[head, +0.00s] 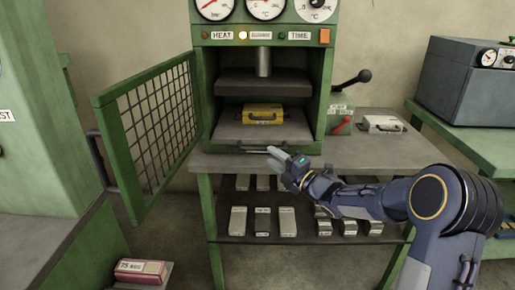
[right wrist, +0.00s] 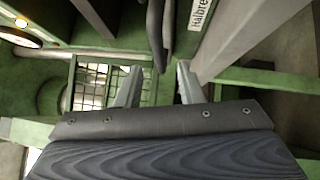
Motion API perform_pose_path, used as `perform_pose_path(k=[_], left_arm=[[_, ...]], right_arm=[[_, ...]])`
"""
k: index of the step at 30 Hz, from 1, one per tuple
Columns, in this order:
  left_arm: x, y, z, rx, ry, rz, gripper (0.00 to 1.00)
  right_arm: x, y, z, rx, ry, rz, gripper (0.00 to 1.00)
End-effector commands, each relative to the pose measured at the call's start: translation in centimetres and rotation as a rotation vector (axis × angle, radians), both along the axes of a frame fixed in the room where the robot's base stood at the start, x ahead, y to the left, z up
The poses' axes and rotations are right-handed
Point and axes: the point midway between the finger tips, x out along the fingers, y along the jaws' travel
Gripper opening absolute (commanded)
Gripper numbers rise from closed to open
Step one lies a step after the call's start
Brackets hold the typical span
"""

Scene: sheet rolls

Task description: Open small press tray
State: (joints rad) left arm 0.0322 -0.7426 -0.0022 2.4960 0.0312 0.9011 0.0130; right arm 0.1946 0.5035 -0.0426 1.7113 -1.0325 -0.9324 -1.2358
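The small press is a green cabinet with its mesh door (head: 160,115) swung open to the left. Inside, a grey tray (head: 228,131) lies below a thick dark upper plate (head: 262,84). A yellow mould (head: 262,114) with a handle sits on the tray. A dark bar handle runs along the tray's front edge, partly hidden by my fingers. My right gripper (head: 275,157) is at this front edge, fingers pointing up-left. In the right wrist view the gripper (right wrist: 158,85) is open, with a dark bar (right wrist: 155,35) beyond the gap. I cannot tell whether it touches. My left gripper is out of view.
The grey bench top (head: 375,151) carries a lever unit (head: 341,115) and a pale mould (head: 383,124) at right. A lower shelf (head: 305,230) holds several metal blocks. A grey box device (head: 468,82) stands on the right bench. A labelled pink box (head: 140,270) lies at lower left.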

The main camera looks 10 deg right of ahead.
Motion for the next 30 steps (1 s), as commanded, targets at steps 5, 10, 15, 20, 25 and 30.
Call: perform_pose_path(k=[5, 10, 15, 20, 25, 30], left_arm=[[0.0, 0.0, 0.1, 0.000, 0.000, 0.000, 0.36], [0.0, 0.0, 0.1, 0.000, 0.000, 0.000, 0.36], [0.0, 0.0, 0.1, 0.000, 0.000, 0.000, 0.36], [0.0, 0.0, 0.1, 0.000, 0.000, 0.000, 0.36], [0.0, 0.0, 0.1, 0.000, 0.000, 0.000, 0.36], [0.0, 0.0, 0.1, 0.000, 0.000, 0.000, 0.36]], right_arm=[[2.7, 1.6, 0.4, 0.001, -0.001, 0.002, 0.34], [4.5, 2.6, 0.7, 0.002, 0.001, 0.001, 0.34], [5.3, 3.1, 0.8, 0.003, 0.001, 0.000, 0.34], [5.4, 3.1, 0.8, 0.003, 0.001, -0.001, 0.34], [5.3, 3.1, 0.8, 0.002, 0.001, -0.001, 0.21], [5.3, 3.0, 0.8, 0.002, 0.001, -0.001, 0.00]])
